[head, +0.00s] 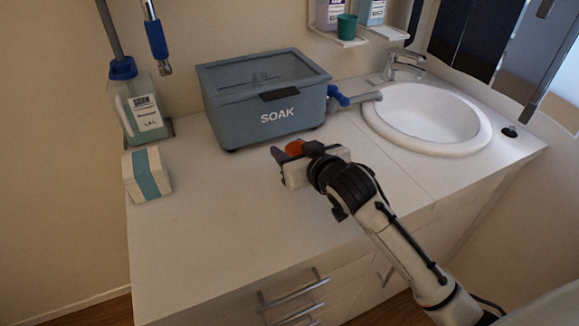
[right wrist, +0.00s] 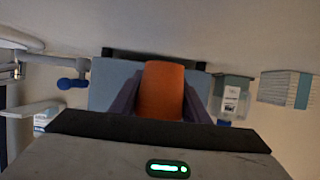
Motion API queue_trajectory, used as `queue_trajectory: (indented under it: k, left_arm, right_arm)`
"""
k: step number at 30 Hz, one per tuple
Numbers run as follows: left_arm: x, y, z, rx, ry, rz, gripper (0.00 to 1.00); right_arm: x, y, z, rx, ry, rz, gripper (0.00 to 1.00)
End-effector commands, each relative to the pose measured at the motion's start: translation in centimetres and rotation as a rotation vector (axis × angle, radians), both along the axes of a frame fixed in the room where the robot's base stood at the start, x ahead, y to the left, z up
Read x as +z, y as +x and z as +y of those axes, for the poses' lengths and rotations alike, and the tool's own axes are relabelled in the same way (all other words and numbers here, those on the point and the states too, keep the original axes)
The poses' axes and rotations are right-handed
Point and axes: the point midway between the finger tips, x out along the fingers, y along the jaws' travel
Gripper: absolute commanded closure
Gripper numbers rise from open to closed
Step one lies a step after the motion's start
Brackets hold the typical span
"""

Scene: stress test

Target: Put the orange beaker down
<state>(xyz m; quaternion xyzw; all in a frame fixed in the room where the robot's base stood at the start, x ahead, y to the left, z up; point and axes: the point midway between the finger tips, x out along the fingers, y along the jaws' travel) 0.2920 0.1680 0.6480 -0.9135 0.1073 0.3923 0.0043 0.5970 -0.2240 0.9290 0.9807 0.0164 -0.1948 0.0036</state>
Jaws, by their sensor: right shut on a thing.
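The orange beaker (head: 294,148) shows only in part in the head view, beside and behind my right gripper (head: 283,164). In the right wrist view the orange beaker (right wrist: 161,90) sits between the two dark fingers of my right gripper (right wrist: 160,98), which is shut on it. The gripper is low over the white counter (head: 225,205), in front of the SOAK tub. I cannot tell whether the beaker touches the counter; its lower part is hidden. My left gripper is in neither view.
The grey SOAK tub (head: 228,122) with a clear lid stands just behind the gripper. A sink (head: 430,112) is at right, a jug (head: 140,112) and a white-teal box (head: 146,174) at left. A shelf (head: 343,38) holds a green cup (head: 346,27). The front left counter is clear.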

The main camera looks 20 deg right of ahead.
Motion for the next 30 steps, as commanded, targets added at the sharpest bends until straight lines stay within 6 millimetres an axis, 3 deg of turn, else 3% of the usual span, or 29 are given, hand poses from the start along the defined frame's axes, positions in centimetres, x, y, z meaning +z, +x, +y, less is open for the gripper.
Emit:
queue_trajectory:
  k: [9, 21, 22, 24, 25, 30]
  left_arm:
    - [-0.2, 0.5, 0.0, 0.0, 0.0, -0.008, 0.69]
    - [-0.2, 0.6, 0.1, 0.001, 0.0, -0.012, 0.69]
    - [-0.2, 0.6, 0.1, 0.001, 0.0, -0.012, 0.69]
    - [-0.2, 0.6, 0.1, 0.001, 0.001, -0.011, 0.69]
    - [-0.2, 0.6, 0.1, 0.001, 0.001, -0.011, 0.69]
    - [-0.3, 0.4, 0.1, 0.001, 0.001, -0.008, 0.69]
  right_arm:
    - [-3.8, 0.0, 0.0, 0.001, 0.0, 0.001, 0.8]
    - [-4.3, 0.0, 0.0, 0.001, 0.0, 0.0, 0.8]
    - [-4.2, 0.0, 0.0, 0.0, 0.0, 0.0, 0.55]
    - [-4.2, 0.0, 0.0, 0.0, 0.0, 0.0, 0.43]
    - [-4.2, 0.0, 0.0, 0.0, 0.0, 0.0, 0.39]
    - [-4.2, 0.0, 0.0, 0.001, 0.0, 0.0, 0.39]
